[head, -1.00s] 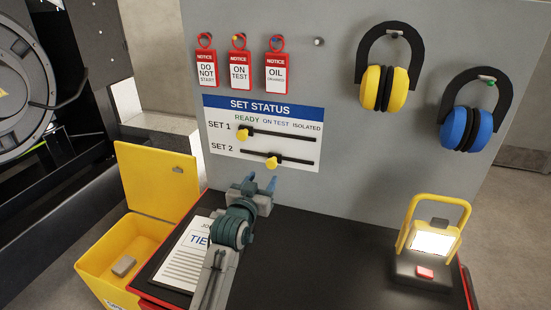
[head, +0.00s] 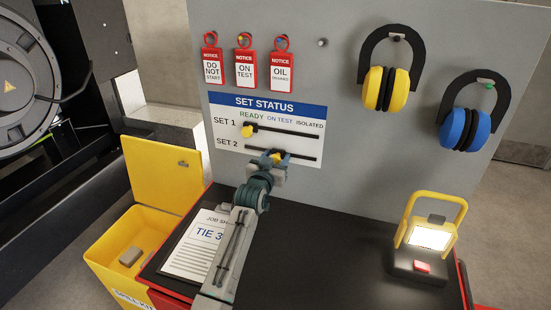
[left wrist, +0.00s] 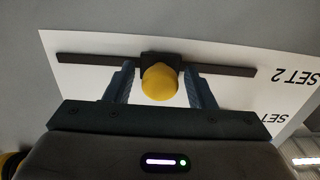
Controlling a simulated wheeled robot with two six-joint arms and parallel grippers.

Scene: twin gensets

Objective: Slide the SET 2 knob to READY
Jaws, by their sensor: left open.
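The SET STATUS board (head: 228,152) is fixed on the grey panel, with READY, ON TEST and ISOLATED marked left to right. The yellow SET 2 knob (head: 276,155) sits near the middle of the lower slot (head: 305,158), about under ON TEST; my gripper partly hides it. In the left wrist view the knob (left wrist: 160,82) is between the two fingers, with a gap on each side. My left gripper (head: 272,159) is open around it, and it also shows in the left wrist view (left wrist: 160,88). My right gripper is out of view.
The SET 1 knob (head: 248,131) stands at the left end of the upper slot, under READY. Red tags (head: 245,72) hang above the board. Yellow (head: 386,88) and blue ear defenders (head: 464,129) hang at right. A lit lamp (head: 428,240) and a job sheet (head: 200,245) are on the bench.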

